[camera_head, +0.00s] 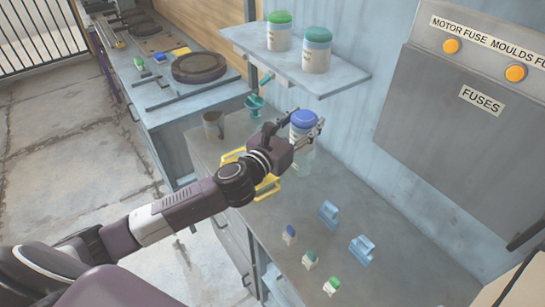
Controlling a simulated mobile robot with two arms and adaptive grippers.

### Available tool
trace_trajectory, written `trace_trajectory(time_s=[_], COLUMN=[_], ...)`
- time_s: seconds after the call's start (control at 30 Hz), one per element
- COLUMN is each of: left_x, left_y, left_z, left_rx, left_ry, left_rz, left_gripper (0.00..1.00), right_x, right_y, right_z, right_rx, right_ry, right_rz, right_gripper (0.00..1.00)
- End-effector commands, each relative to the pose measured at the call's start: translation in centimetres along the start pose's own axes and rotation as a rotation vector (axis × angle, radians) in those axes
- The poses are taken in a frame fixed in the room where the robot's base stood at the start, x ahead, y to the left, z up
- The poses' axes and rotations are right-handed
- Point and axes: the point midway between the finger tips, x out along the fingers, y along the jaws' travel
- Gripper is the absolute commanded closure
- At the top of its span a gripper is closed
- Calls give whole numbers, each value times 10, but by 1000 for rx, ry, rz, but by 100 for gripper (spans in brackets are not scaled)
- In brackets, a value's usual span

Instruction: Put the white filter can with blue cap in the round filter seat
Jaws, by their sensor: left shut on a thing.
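The white filter can with blue cap (303,123) is upright between the fingers of my left gripper (305,124). The gripper is shut on it, above the grey bench by the wall. The can's lower part is partly hidden by the gripper. A pale greenish thing (304,163) shows just below the can; it may be the round filter seat, but the gripper hides much of it and I cannot tell whether they touch. My right gripper is not in view.
A shelf (345,79) above holds a green-capped can (279,31) and a teal-capped can (317,50). A mug (213,124), teal funnel (255,103) and yellow frame (268,188) are near the arm. Small capped bottles and blue clips (361,250) stand on the front bench.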

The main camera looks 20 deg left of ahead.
Motion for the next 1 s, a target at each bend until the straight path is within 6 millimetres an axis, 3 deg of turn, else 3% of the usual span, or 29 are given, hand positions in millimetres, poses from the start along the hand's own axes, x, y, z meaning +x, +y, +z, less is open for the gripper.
trace_trajectory(time_s=[0.5,0.77,1.0], left_x=[0,0,0], left_y=[-1,0,-1], left_z=[-134,-158,-192], left_rx=[-6,-2,-3], left_ry=[2,1,0], left_rz=[1,0,1], left_gripper=[85,85,85], right_x=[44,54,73], right_y=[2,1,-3], right_z=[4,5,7], right_rx=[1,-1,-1], right_ry=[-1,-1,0], right_rz=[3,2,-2], right_gripper=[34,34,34])
